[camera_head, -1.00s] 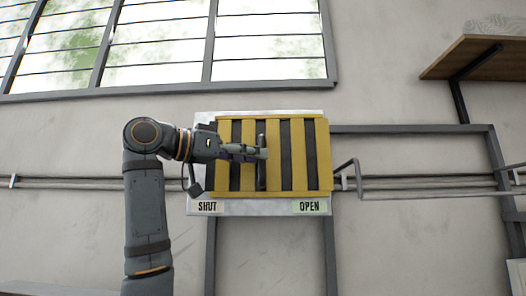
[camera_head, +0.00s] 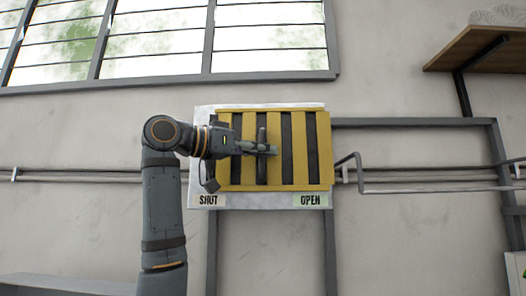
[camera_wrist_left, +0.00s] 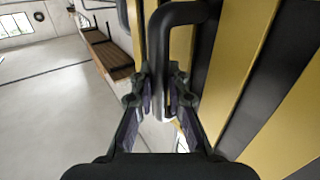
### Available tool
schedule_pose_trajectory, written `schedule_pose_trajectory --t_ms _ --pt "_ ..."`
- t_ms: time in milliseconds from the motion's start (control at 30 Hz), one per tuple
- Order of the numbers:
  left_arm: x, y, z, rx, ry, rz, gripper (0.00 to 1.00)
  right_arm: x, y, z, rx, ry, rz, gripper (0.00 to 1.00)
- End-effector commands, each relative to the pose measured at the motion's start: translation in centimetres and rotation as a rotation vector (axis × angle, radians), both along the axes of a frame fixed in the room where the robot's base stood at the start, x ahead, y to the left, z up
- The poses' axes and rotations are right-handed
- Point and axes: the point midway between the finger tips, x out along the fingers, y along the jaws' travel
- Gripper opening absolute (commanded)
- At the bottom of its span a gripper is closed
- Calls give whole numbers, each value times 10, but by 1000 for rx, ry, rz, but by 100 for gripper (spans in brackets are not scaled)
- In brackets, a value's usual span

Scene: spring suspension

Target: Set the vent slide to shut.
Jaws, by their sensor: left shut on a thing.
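The vent (camera_head: 228,125) is a yellow slatted panel on a pale metal backplate (camera_head: 199,150) on the wall. Dark gaps show between its yellow slats. A dark upright handle (camera_head: 262,134) stands out near the middle of the panel. The backplate reads SHUT (camera_head: 208,200) at lower left and OPEN (camera_head: 310,200) at lower right. My left gripper (camera_head: 267,150) reaches in from the left and is shut on the handle. In the left wrist view the bent black handle (camera_wrist_left: 158,45) comes down between the fingers (camera_wrist_left: 163,95), which hide part of its lower end. My right gripper is out of view.
A grey pipe frame (camera_head: 410,122) and horizontal conduits (camera_head: 90,174) run along the wall beside the vent. A bent rail (camera_head: 358,172) sticks out just right of the panel. A wooden shelf (camera_head: 485,45) hangs at upper right. A barred window is above.

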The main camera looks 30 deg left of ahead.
Motion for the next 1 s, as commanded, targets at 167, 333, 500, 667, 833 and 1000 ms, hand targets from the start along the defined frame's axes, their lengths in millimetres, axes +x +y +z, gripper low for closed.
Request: schedule_pose_trajectory --t_ms 167,333,500,667,833,1000 --pt "-1 0 1 -1 -2 1 0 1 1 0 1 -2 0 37" --pt "-8 13 1 -1 -2 3 0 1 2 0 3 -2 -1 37" --pt "-20 32 1 -1 -2 3 0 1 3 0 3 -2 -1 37" --pt "-20 32 1 0 -2 2 0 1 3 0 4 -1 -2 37" --pt "-20 32 1 0 -2 2 26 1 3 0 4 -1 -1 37" --pt "-19 31 1 0 -1 1 38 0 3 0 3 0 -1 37"
